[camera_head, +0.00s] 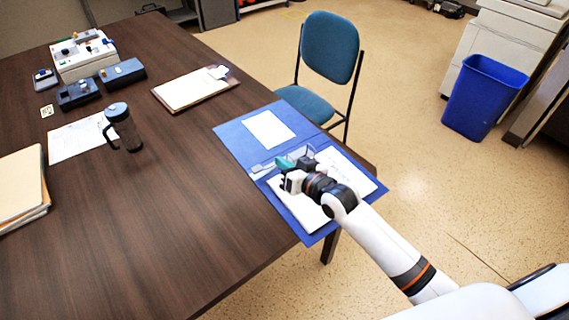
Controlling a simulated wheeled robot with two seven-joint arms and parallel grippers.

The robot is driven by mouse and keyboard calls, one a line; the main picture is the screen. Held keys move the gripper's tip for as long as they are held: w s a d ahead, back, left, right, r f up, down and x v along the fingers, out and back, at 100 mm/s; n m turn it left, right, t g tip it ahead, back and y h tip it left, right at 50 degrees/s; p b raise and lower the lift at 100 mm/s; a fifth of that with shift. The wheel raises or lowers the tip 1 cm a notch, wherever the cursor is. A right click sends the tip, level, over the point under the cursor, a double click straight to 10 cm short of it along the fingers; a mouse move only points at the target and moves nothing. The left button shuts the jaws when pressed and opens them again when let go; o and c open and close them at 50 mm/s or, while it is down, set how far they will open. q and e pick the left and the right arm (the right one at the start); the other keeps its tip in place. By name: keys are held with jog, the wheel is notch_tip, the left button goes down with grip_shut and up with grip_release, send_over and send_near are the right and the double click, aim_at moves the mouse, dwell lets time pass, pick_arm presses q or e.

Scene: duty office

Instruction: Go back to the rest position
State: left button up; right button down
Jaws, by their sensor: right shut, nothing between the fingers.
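My right arm comes in from the lower right and reaches over the table's right corner. My right gripper (285,178) is shut and empty, over the open blue folder (232,133). White papers (268,130) lie on both halves of the folder. A small clear and green item (290,160) shows close to the gripper's tip, partly hidden behind it. I cannot tell whether the gripper touches it. My left gripper does not show.
The dark wooden table (170,220) carries a clipboard (190,92), a dark mug (123,128), a paper sheet (75,140), tan folders (20,190) and a white device (85,58). A blue chair (330,45) and a blue bin (485,95) stand beyond.

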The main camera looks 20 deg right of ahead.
jog(key=shift+s, duration=0.15)
dwell(0.4)
jog(key=s+d+f+n+g+h, duration=0.15)
jog(key=s+g, duration=0.25)
jog(key=s, duration=0.6)
jog(key=s+f+g+h, duration=0.2)
jog(key=s+f+g, duration=0.1)
jog(key=s, duration=0.8)
jog(key=s+d+f+g+h, duration=0.15)
jog(key=s+g, duration=0.25)
jog(key=s, duration=0.6)
notch_tip(320, 180, down, 28)
jog(key=s+r+g, duration=0.1)
jog(key=s+d+f+g, duration=0.1)
jog(key=s+d+f, duration=0.1)
jog(key=s+f, duration=1.4)
jog(key=shift+d+n, duration=0.25)
jog(key=shift+n, duration=0.1)
jog(key=shift+s, duration=0.1)
